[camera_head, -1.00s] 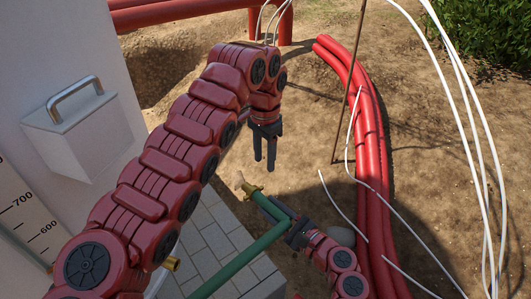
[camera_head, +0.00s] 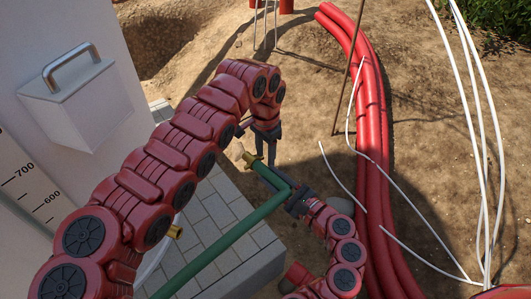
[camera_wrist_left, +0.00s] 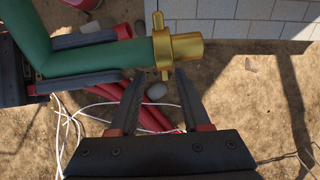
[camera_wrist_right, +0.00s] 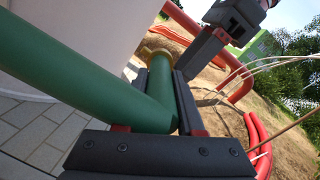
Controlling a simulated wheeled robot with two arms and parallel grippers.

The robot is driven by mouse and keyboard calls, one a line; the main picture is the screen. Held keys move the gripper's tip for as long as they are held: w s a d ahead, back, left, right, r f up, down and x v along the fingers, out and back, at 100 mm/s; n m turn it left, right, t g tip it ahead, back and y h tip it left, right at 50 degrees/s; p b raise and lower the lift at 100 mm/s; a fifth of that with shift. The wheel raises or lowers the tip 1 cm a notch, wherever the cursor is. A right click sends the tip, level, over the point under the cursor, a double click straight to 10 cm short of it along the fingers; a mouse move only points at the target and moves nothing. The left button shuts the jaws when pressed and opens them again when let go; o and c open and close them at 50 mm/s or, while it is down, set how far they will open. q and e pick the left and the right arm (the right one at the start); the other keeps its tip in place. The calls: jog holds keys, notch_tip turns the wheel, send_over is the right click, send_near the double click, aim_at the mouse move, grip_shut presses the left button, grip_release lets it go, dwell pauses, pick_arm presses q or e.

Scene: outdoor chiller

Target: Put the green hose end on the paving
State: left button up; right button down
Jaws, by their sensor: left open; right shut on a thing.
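The green hose (camera_head: 222,246) rises from the lower left and ends in a brass fitting (camera_head: 254,160). My right gripper (camera_head: 272,176) is shut on the hose just behind the fitting and holds it raised. In the right wrist view the hose (camera_wrist_right: 85,65) bends between the jaws. My left gripper (camera_head: 266,160) points down, open and empty, close beside the fitting. In the left wrist view the brass fitting (camera_wrist_left: 183,48) lies just beyond the open fingertips; I cannot tell whether they touch. The grey paving (camera_head: 215,225) lies below, partly covered by the hose and my left arm.
A white wall with a handled box (camera_head: 75,100) and a number scale (camera_head: 38,200) stands at left. Red pipes (camera_head: 375,165) and loose white cables (camera_head: 470,130) lie to the right on bare soil. A hole (camera_head: 155,45) opens at the upper left.

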pick_arm(q)
grip_shut()
jog(key=shift+s+d, duration=0.1)
jog(key=shift+s+d+f, duration=0.1)
jog(key=shift+s+d, duration=0.05)
jog(key=shift+s, duration=0.05)
dwell(0.9)
pick_arm(e)
jog(key=c, duration=0.8)
grip_release()
jog(key=shift+r, duration=0.1)
jog(key=shift+o, duration=1.4)
pick_arm(q)
jog(key=shift+w, duration=0.2)
pick_arm(e)
jog(key=shift+o, duration=0.4)
pick_arm(q)
jog(key=shift+a, duration=0.2)
